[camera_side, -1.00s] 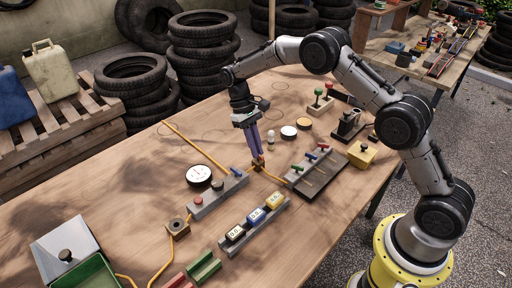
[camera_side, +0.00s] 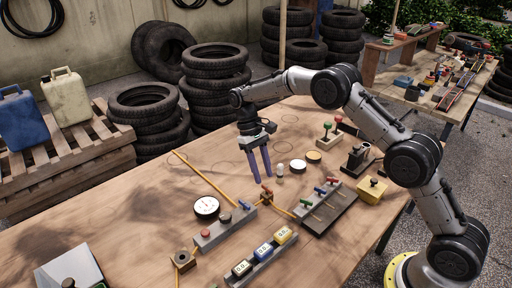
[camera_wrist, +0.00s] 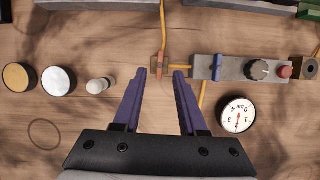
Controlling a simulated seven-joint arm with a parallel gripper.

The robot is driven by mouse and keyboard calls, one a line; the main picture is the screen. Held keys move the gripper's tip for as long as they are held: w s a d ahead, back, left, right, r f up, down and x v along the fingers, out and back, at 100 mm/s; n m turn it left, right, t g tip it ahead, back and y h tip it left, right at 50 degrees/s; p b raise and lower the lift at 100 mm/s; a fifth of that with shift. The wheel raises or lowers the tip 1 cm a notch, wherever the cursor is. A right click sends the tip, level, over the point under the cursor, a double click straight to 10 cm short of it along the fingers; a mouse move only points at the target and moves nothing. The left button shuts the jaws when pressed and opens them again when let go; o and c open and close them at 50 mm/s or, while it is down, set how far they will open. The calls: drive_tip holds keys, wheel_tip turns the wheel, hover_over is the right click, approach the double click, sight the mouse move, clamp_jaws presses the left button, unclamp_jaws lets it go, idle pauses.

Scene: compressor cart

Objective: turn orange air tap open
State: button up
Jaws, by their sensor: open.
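The orange air tap (camera_side: 267,194) sits on the yellow hose line on the bench, left of the grey valve rack. In the wrist view the orange tap handle (camera_wrist: 160,63) lies upright in the picture, in line with the hose that comes from the top. My gripper (camera_side: 261,178) is open and empty above the tap, its two purple fingers apart. In the wrist view my gripper (camera_wrist: 160,73) has its fingertips either side of the tap and just below it in the picture. The exact height gap is hard to judge.
A grey block with a blue lever (camera_wrist: 217,67) stands close right of the tap in the wrist view. A pressure gauge (camera_side: 206,207) lies left of it. The valve rack (camera_side: 322,205) stands right. A small bulb (camera_side: 280,170) stands behind. Open bench lies at left.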

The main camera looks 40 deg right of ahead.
drive_tip(key=v, duration=1)
drive_tip(key=shift+w+r, duration=0.2)
drive_tip(key=shift+r, duration=0.05)
drive_tip(key=shift+r, duration=0.1)
drive_tip(key=s+r+t, duration=0.1)
drive_tip(key=s+r, duration=0.2)
drive_tip(key=r, duration=0.4)
drive_tip(key=s+r+t, duration=0.1)
drive_tip(key=s+r, duration=0.2)
drive_tip(key=r, duration=0.5)
drive_tip(key=s+r+t, duration=0.3)
drive_tip(key=s+r, duration=0.5)
drive_tip(key=s, duration=0.4)
drive_tip(key=s+f+t, duration=0.3)
drive_tip(key=s+f, duration=0.1)
drive_tip(key=s, duration=1)
drive_tip(key=s+f+t, duration=0.2)
drive_tip(key=s+f, duration=0.2)
drive_tip(key=f, duration=0.7)
drive_tip(key=shift+s+d+n, duration=0.2)
drive_tip(key=shift+d+n, duration=0.1)
drive_tip(key=shift+d, duration=0.15)
